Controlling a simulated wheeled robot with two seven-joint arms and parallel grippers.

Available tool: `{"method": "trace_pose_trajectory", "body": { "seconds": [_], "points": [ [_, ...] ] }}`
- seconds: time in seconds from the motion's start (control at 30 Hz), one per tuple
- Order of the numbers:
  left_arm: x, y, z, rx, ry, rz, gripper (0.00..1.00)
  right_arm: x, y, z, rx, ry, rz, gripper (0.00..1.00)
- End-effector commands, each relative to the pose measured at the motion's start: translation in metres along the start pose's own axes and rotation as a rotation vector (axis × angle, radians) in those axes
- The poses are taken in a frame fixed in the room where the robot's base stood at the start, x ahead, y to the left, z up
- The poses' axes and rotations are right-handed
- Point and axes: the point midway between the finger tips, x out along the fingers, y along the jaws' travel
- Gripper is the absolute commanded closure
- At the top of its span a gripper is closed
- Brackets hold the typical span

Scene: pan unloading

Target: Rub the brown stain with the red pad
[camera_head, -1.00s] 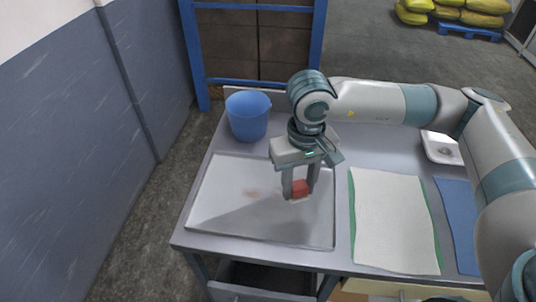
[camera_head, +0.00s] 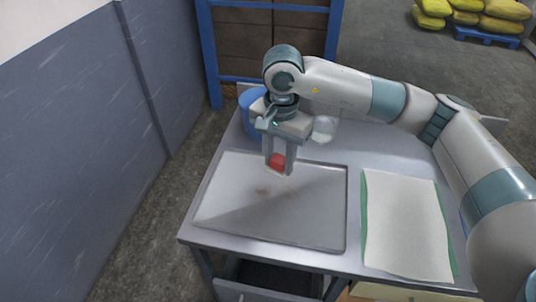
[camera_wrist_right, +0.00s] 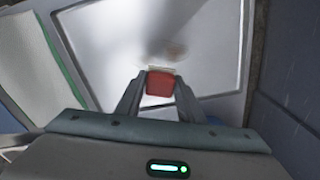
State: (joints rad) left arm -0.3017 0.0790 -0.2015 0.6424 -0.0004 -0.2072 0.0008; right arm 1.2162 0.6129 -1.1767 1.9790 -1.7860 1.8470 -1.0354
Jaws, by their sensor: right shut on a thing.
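The red pad (camera_head: 277,161) is held between the fingers of my right gripper (camera_head: 280,164). It shows near the far edge of the grey tray (camera_head: 315,237), and seems to be above the surface. The pad also shows between the fingers in the right wrist view (camera_wrist_right: 160,84). The brown stain (camera_head: 262,191) is a faint smudge on the tray, nearer the camera than the pad and a little left of it. In the right wrist view the stain (camera_wrist_right: 176,51) lies just beyond the pad, apart from it. My left gripper is not in view.
A blue bucket (camera_head: 246,120) stands behind the gripper, partly hidden. A clear rounded thing (camera_head: 325,129) shows right of the gripper. A white cloth (camera_head: 405,225) with a green edge lies right of the tray. A blue-grey wall is at the left.

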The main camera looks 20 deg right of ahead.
Motion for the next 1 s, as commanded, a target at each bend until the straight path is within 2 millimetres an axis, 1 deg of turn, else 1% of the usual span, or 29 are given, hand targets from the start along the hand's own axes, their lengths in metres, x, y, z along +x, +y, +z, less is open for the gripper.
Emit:
{"method": "trace_pose_trajectory", "body": {
  "seconds": [0.03, 0.1, 0.2, 0.3, 0.77, 0.9, 1.0],
  "points": [
    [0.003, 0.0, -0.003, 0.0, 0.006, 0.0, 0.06, 0.002, -0.01, -0.001, 0.077, -0.004, 0.0, 0.86],
    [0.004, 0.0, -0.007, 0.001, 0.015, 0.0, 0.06, 0.002, -0.019, -0.003, 0.175, -0.006, 0.004, 0.86],
    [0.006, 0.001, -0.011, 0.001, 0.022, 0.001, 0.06, 0.002, -0.029, -0.004, 0.279, -0.01, 0.007, 0.86],
    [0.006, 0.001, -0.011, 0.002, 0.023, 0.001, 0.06, 0.002, -0.033, -0.005, 0.337, -0.01, 0.01, 0.86],
    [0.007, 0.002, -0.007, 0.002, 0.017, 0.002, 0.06, 0.003, -0.034, -0.005, 0.356, -0.01, 0.011, 0.86],
    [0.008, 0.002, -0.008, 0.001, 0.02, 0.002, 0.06, 0.011, -0.035, -0.005, 0.355, -0.01, 0.011, 0.86],
    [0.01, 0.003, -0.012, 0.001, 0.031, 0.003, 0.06, 0.019, -0.034, -0.003, 0.353, -0.011, 0.012, 0.86]
  ]
}}
